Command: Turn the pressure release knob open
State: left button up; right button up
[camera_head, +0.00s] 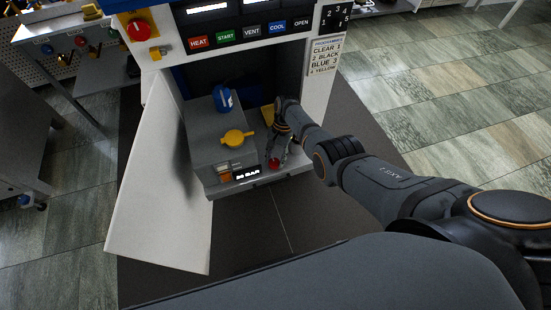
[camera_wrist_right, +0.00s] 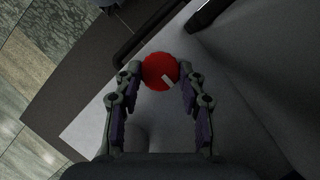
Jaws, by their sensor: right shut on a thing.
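The red round knob (camera_head: 274,163) is on the front right of the grey unit (camera_head: 205,150) inside the press. In the right wrist view the knob (camera_wrist_right: 158,69) sits between my fingertips, with a short white mark pointing to the lower right. My right gripper (camera_head: 277,153) reaches down to it from the right and is shut on the knob; its fingers also show in the wrist view (camera_wrist_right: 160,80), one on each side. In the head view the fingers partly hide the knob. My left gripper is in neither view.
A yellow handle (camera_head: 238,139) and a blue knob (camera_head: 224,99) stand on the unit. A small display (camera_head: 247,174) is on its front. An open white door (camera_head: 160,185) stands at the left. Labelled buttons (camera_head: 252,31) and a red dial (camera_head: 138,29) are above.

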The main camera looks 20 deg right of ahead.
jog(key=o, duration=1.2)
jog(key=shift+w+d+r, duration=0.1)
jog(key=shift+r, duration=0.2)
jog(key=v, duration=1.1)
jog(key=shift+r, duration=0.15)
